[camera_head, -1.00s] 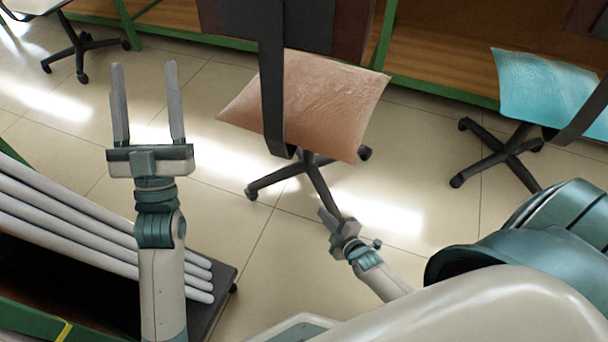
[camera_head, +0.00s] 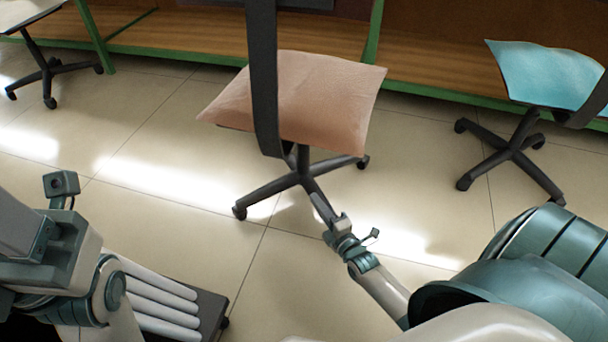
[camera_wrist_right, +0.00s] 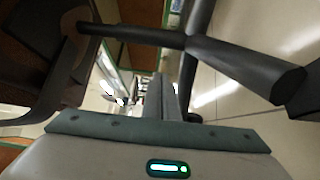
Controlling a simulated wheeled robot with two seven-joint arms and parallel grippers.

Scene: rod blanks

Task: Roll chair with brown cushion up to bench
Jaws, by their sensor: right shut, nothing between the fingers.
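The chair with the brown cushion (camera_head: 335,95) stands on the floor in front of the bench (camera_head: 440,75), its dark back post (camera_head: 264,80) facing me. Its star base (camera_head: 300,181) rests on castors. My right gripper (camera_head: 317,200) is shut and empty, low by the base's near leg; I cannot tell whether it touches. In the right wrist view, dark chair legs (camera_wrist_right: 245,70) pass close above the fingers (camera_wrist_right: 184,95). My left gripper's arm is folded at the lower left in the head view; its fingers are outside the picture.
A chair with a turquoise cushion (camera_head: 550,75) stands to the right, another chair (camera_head: 45,70) at the far left. Pale rods (camera_head: 160,300) lie on a dark low carrier (camera_head: 213,315) at lower left. Tiled floor is open around the brown-cushioned chair.

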